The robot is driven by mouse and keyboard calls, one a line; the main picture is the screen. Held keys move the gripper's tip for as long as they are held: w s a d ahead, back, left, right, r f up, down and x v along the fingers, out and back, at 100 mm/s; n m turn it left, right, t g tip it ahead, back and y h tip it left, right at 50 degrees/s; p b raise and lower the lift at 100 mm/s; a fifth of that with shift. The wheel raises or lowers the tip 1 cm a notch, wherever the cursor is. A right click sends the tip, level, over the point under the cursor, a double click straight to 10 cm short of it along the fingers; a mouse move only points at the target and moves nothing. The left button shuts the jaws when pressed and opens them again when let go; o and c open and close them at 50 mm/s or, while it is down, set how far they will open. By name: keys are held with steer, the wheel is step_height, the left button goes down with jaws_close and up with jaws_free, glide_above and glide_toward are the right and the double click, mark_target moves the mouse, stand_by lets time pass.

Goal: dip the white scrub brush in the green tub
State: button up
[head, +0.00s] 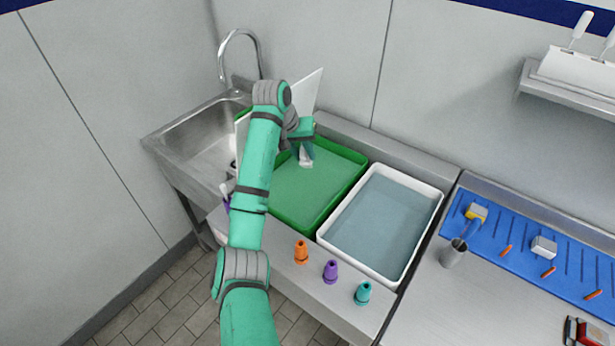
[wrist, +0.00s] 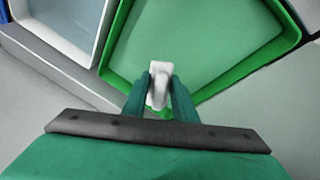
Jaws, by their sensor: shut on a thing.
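The green tub (head: 325,193) stands between the sink and a white tub, filled with greenish liquid. It also fills the upper middle of the wrist view (wrist: 122,40). My gripper (head: 306,155) is over the far part of the tub in the head view. In the wrist view my gripper (wrist: 160,92) is shut on the white scrub brush (wrist: 158,72), whose pale end shows between the fingers, near the tub's rim. The brush also shows below my gripper in the head view (head: 306,163). I cannot tell whether it touches the liquid.
A white tub (head: 432,222) with bluish liquid stands to the right. A white panel (head: 308,92) rises behind my arm, beside the sink (head: 190,140). A blue mat (head: 515,250) holds small items.

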steer(key=shift+r, duration=2.05)
steer(key=shift+w+d, duration=0.1)
